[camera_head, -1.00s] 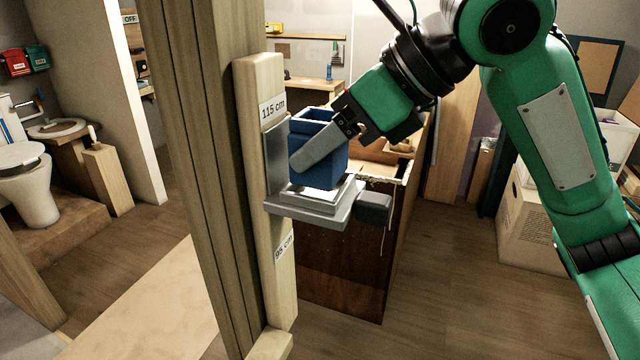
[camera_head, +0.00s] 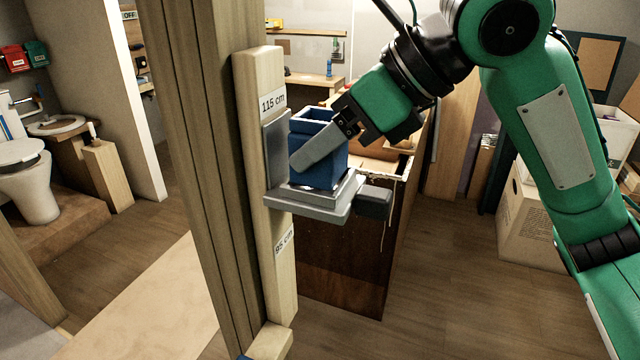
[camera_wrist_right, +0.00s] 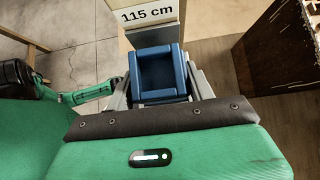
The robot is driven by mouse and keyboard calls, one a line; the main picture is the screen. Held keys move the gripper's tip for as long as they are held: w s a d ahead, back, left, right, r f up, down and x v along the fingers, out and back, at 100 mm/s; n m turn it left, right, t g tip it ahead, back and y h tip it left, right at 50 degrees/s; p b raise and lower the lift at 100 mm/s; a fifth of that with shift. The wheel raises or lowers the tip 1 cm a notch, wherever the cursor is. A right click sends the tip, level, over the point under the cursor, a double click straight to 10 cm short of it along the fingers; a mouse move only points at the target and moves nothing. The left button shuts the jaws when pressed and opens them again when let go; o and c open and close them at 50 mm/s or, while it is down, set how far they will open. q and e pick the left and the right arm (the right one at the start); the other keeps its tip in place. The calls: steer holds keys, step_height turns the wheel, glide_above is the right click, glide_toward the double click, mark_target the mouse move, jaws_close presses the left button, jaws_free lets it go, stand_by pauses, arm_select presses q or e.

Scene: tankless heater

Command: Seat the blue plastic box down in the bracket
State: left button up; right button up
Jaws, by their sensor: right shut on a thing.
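The blue plastic box (camera_head: 327,169) is upright and open-topped, just over or on the grey bracket (camera_head: 308,203) fixed to the wooden post. Its lower edge is inside the outline of the bracket's raised rim; whether it touches the bracket floor I cannot tell. My left gripper is not seen.
The light wooden post (camera_head: 283,270) carries "115 cm" and "95 cm" labels and stands against a thicker timber. A dark block (camera_head: 374,201) sticks out from the bracket's right side. A brown cabinet (camera_head: 345,270) stands behind.

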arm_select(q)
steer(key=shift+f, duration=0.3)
arm_select(e)
steer(key=shift+f, duration=0.8)
stand_by(0.3)
steer(key=o, duration=1.2)
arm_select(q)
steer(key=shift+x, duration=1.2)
arm_select(e)
steer(key=v, duration=1.3)
steer(key=shift+d+r, duration=0.25)
steer(key=shift+r, duration=0.05)
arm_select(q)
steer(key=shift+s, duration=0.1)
arm_select(e)
steer(key=shift+s, duration=0.15)
